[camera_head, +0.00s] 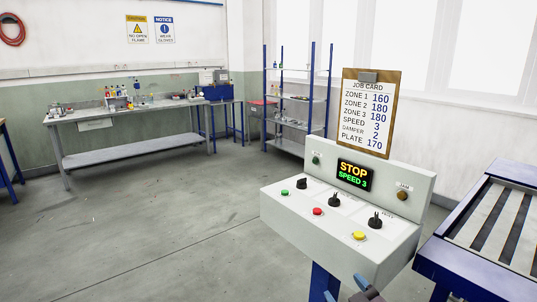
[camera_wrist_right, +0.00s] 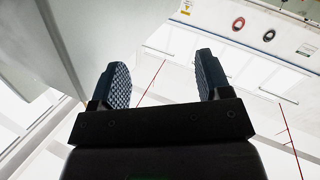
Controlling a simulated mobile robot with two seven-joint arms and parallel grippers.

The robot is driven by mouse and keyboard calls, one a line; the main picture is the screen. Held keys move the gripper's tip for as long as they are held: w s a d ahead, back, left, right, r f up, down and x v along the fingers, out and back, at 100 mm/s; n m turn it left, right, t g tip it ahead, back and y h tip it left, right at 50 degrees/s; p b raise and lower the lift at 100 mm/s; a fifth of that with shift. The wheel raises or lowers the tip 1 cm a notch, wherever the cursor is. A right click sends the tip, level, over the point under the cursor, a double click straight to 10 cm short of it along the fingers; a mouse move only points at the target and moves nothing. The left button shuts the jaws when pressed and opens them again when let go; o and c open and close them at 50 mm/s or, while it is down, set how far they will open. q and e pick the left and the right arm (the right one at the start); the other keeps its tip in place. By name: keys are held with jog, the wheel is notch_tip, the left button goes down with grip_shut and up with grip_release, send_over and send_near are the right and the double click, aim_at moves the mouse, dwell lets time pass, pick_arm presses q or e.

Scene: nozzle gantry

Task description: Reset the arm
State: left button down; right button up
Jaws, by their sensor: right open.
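My right gripper (camera_head: 349,293) shows only by its fingertips at the bottom edge of the head view, low in front of the control console (camera_head: 330,262). In the right wrist view the gripper (camera_wrist_right: 162,75) has its two ridged fingers apart with nothing between them. The console's display (camera_head: 354,175) reads STOP and SPEED 3. Its sloped face carries a green button (camera_head: 284,192), a red button (camera_head: 317,211), a yellow button (camera_head: 358,235) and black knobs (camera_head: 334,200). My left gripper is in neither view.
A job card (camera_head: 368,112) on a clipboard stands above the console. A blue-framed slatted table (camera_head: 455,262) is close on the right. A workbench (camera_head: 130,115) with bottles and a blue shelf rack (camera_head: 298,100) stand at the back. The floor at left is clear.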

jog(key=s+d+f+m+g+h, duration=0.2)
jog(key=s+d+f, duration=0.3)
jog(key=s+f, duration=0.5)
jog(key=s+d+f+m+g+h, duration=0.3)
jog(key=s+f, duration=0.7)
jog(key=s, duration=0.5)
jog(key=shift+s+d+m, duration=0.3)
jog(key=shift+d+m, duration=0.4)
jog(key=shift+d, duration=0.45)
